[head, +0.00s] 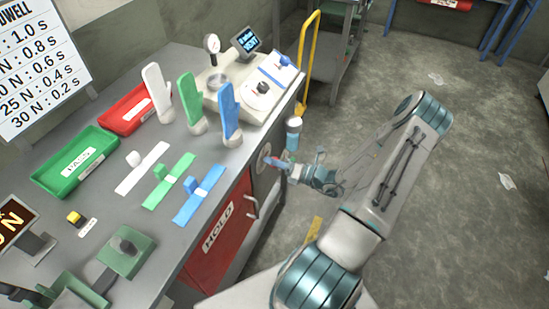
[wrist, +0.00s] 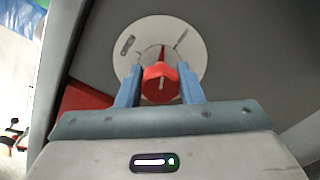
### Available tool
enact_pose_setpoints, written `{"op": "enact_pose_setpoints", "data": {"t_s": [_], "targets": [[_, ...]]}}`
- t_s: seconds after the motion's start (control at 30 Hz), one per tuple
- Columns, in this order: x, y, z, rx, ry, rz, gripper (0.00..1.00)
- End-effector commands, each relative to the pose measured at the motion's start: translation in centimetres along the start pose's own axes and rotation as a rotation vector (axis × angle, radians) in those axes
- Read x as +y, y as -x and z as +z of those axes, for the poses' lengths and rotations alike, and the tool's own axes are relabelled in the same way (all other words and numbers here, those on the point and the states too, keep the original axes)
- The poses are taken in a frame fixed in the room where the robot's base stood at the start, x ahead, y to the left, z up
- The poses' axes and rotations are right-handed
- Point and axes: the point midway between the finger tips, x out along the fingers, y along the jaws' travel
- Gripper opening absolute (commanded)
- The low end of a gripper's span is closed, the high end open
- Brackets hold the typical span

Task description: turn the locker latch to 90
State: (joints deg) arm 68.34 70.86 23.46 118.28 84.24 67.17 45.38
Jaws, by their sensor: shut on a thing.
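The locker latch is a red knob (wrist: 160,84) with a pale line on its face, in front of a round light plate (wrist: 131,42) with dark marks. In the wrist view my gripper (wrist: 160,88) has one blue finger on each side of the knob and is shut on it. In the head view my gripper (head: 276,163) reaches the front face of the bench at the upper right of the red locker door (head: 222,232). There the knob is mostly hidden by the fingers. The knob's exact angle is hard to read.
The red door has a HOLD label and a pale handle (head: 252,207). Above, the grey bench carries white, green and blue (head: 229,112) gloves, a red tray (head: 127,110), a green tray (head: 75,162) and a gauge machine (head: 262,88). A yellow rail (head: 306,52) stands behind. Floor on the right is mostly clear.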

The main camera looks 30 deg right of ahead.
Motion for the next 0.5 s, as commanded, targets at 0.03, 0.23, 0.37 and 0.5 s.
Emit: {"op": "enact_pose_setpoints", "data": {"t_s": [0.03,0.23,0.37,0.5], "targets": [[0.22,-0.06,0.18,0.000,-0.044,0.001,0.11],[0.09,-0.03,0.13,0.000,-0.215,0.000,0.11],[0.07,-0.06,0.11,0.000,-0.308,0.001,0.11],[0.00,-0.03,0.08,0.000,-0.385,0.000,0.11]]}}
